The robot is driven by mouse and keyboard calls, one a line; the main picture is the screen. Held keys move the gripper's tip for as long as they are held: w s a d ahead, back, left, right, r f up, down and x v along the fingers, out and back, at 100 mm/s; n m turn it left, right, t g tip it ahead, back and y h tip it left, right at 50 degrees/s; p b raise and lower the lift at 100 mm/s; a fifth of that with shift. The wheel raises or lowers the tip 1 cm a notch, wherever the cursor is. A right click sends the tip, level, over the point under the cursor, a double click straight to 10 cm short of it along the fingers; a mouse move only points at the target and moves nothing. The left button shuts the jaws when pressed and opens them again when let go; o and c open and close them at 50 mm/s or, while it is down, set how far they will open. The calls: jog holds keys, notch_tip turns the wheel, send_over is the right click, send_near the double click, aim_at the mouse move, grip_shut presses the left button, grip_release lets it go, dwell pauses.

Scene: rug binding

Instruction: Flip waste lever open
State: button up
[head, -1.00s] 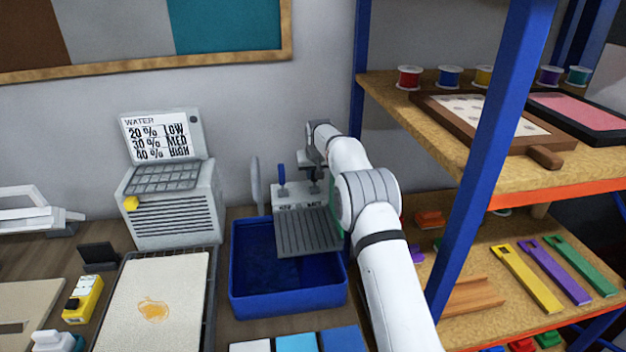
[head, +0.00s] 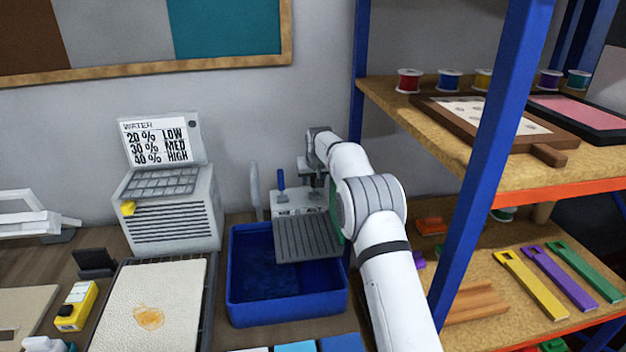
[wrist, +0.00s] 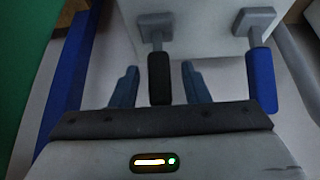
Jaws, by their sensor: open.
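Two levers stick out of a pale machine body (wrist: 195,20) in the wrist view. One has a black handle (wrist: 159,76), the other a blue handle (wrist: 262,80) to its right. No label shows which is the waste lever. My gripper (wrist: 160,88) is open, its two fingers on either side of the black handle; I cannot tell whether either touches it. In the head view the blue lever (head: 281,179) stands upright on the small grey machine (head: 292,206). My gripper (head: 313,172) is just right of it, small and partly hidden by my arm.
A grey ribbed plate (head: 305,240) extends from the machine over a blue basin (head: 290,309). A WATER display unit (head: 175,232) stands to the left. A blue shelf post (head: 361,75) and the shelves (head: 420,130) are close on the right.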

jog(key=shift+r, duration=0.1)
jog(key=b+v, duration=0.2)
jog(key=v, duration=0.5)
jog(key=shift+s+r, duration=0.2)
jog(key=shift+s, duration=0.05)
jog(key=shift+o, duration=0.5)
